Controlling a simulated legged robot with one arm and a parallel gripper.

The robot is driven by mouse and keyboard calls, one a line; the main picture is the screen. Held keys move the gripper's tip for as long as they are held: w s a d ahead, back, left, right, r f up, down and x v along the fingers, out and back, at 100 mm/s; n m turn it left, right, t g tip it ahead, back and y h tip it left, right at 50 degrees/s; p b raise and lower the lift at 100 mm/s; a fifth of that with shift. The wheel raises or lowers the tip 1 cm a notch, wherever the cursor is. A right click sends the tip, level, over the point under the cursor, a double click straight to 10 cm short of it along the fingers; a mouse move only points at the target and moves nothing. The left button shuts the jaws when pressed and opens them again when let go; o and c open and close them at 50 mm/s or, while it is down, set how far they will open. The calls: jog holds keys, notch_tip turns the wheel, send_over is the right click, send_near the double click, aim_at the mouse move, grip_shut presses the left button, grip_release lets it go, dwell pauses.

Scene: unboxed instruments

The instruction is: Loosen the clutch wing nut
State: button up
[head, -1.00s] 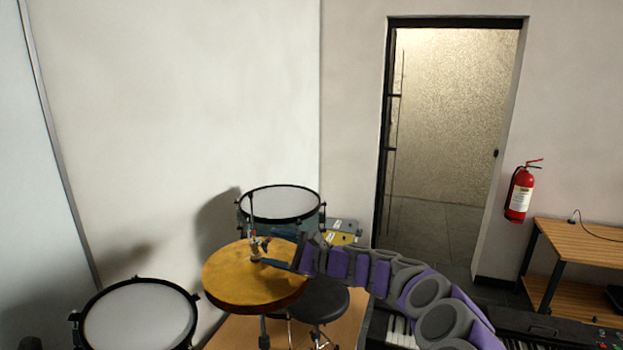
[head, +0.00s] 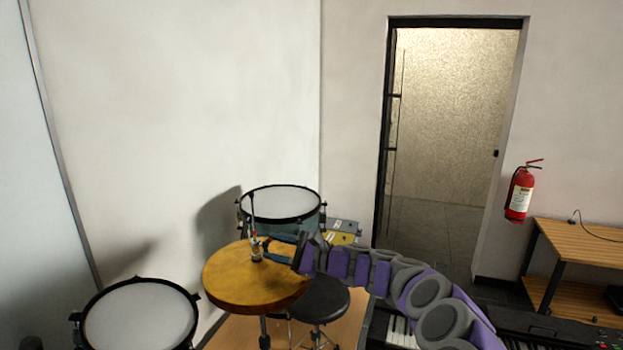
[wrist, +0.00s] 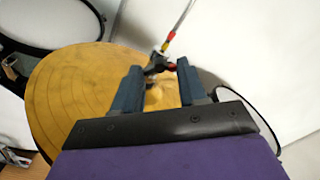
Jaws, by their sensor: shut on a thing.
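The golden hi-hat cymbals (head: 235,278) sit on a stand, with a thin rod rising from the middle. The clutch (head: 256,250) is on this rod just above the top cymbal. In the wrist view the clutch wing nut (wrist: 158,65) is a small dark piece, with red and yellow parts on the rod above it. My gripper (head: 271,250) reaches in from the right, above the cymbal. In the wrist view its two blue-grey fingers (wrist: 158,68) stand on either side of the wing nut, shut on it. The exact finger contacts are too small to make out.
A drum (head: 283,203) stands behind the cymbals and another drum (head: 138,318) at front left. A black stool (head: 320,302) is close at right, under my arm. A keyboard (head: 398,328) is at lower right. Bare wall lies behind; open space is above the cymbals.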

jog(key=shift+f+b, duration=0.1)
jog(key=shift+b, duration=0.3)
jog(key=shift+f+n+b, duration=0.1)
jog(key=shift+n+b, duration=0.4)
jog(key=shift+b, duration=0.05)
jog(key=n+b, duration=0.3)
jog(key=b, duration=0.2)
jog(key=shift+r+n+b, duration=0.2)
jog(key=shift+n+b, duration=0.3)
jog(key=shift+b, duration=0.3)
jog(key=o, duration=1.1)
jog(key=shift+v, duration=3.1)
jog(key=shift+r, duration=0.1)
